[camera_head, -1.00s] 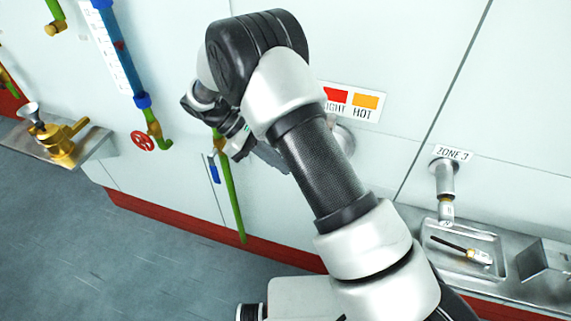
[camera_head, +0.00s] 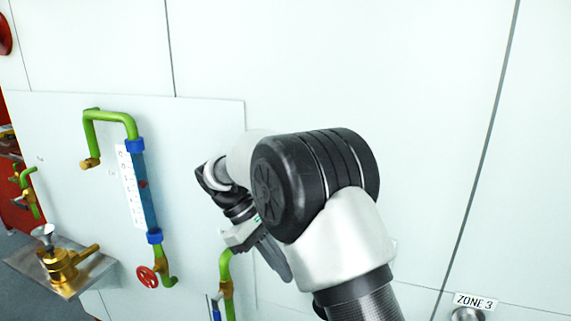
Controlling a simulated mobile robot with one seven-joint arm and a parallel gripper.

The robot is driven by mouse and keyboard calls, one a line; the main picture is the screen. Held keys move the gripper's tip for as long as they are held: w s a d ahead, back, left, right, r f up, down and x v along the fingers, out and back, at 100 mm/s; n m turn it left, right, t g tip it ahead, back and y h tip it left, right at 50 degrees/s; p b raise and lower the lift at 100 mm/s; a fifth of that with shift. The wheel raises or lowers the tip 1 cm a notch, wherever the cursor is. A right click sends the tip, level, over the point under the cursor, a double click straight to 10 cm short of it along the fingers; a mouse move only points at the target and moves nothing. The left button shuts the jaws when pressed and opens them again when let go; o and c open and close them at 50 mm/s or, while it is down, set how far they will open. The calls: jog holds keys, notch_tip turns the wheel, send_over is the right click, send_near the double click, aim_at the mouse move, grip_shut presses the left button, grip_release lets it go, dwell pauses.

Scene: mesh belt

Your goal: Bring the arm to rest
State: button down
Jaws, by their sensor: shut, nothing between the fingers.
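My arm rises from the bottom of the head view, bent at a large black and white joint. My gripper (camera_head: 272,258) hangs at the arm's end, left of that joint, pointing down and to the right. Its dark fingers look closed together, with nothing seen between them. The gripper shows in front of the pale wall panel, just right of a green pipe (camera_head: 227,285). Part of the wrist is hidden behind the big joint.
A blue gauge tube (camera_head: 140,190) with green pipes and a red handwheel (camera_head: 146,276) is on the wall at left. A brass fitting (camera_head: 62,265) sits on a metal shelf at lower left. A ZONE 3 label (camera_head: 475,301) is at lower right. The upper right wall is bare.

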jog(key=s+d+r+m+t+y, duration=0.3)
jog(key=s+d+r+m+y, duration=0.25)
jog(key=s+d+r, duration=0.55)
jog(key=s+d+m+t+y, duration=0.1)
jog(key=s+d+m+t, duration=0.3)
jog(key=s, duration=0.6)
jog(key=shift+r+m+t+p, duration=0.3)
jog(key=shift+m+t, duration=0.1)
jog(key=shift+m, duration=0.85)
